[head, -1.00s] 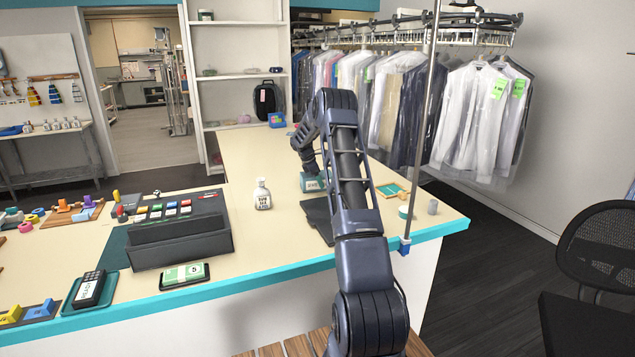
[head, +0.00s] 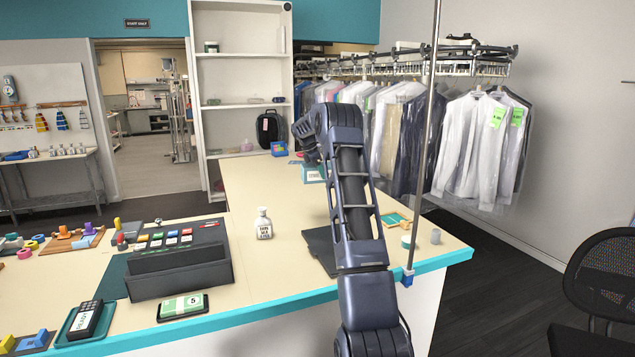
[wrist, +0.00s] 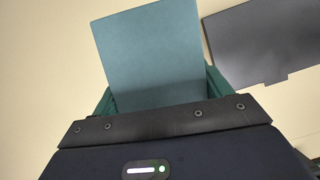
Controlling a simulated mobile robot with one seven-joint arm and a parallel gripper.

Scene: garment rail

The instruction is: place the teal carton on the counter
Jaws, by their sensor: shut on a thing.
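The teal carton (head: 312,174) shows in the head view as a small box with a pale label, partly behind my arm. In the wrist view its plain teal face (wrist: 150,55) fills the space between the fingers. My gripper (wrist: 160,92) is shut on it, with a green finger at each side. The pale cream counter (head: 245,180) lies beneath and around the carton. I cannot tell whether the carton touches the counter. My fingertips are hidden in the head view.
A labelled white bottle (head: 264,226) stands left of my arm. A dark flat pad (head: 320,246) lies under the arm. A small teal-and-orange item (head: 397,220) and a grey cylinder (head: 436,236) are at the right. A metal pole (head: 424,140) rises at the counter's right edge.

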